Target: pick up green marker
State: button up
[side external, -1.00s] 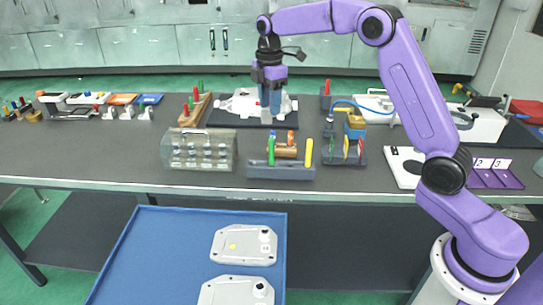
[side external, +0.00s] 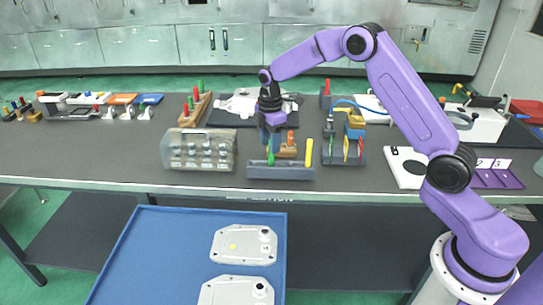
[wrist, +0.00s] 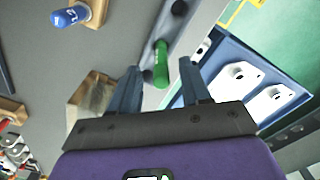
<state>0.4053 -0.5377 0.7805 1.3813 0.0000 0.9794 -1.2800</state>
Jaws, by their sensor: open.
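The green marker (side external: 271,157) stands upright in a grey holder (side external: 295,173) near the table's front edge. In the wrist view, the green marker (wrist: 161,62) shows between the two fingertips, with gaps on both sides. My gripper (side external: 271,147) is open, pointing down just over the marker; its fingers partly hide the marker in the side view. In the wrist view, my gripper (wrist: 159,70) holds nothing. I cannot tell how far down the fingers reach along the marker.
A yellow marker (side external: 309,151) stands at the holder's right end. A clear case (side external: 198,151) is to the left. A wooden block with an orange-topped peg (side external: 289,149) sits just behind the holder. A rack (side external: 344,155) stands to the right. A blue tray (side external: 160,255) lies below the table front.

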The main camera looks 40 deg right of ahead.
aim_at(271, 157)
jog(key=shift+s+d+f, duration=0.1)
jog(key=shift+s+f, duration=0.05)
jog(key=shift+f, duration=2.2)
grip_shut()
jog(key=shift+r, duration=0.15)
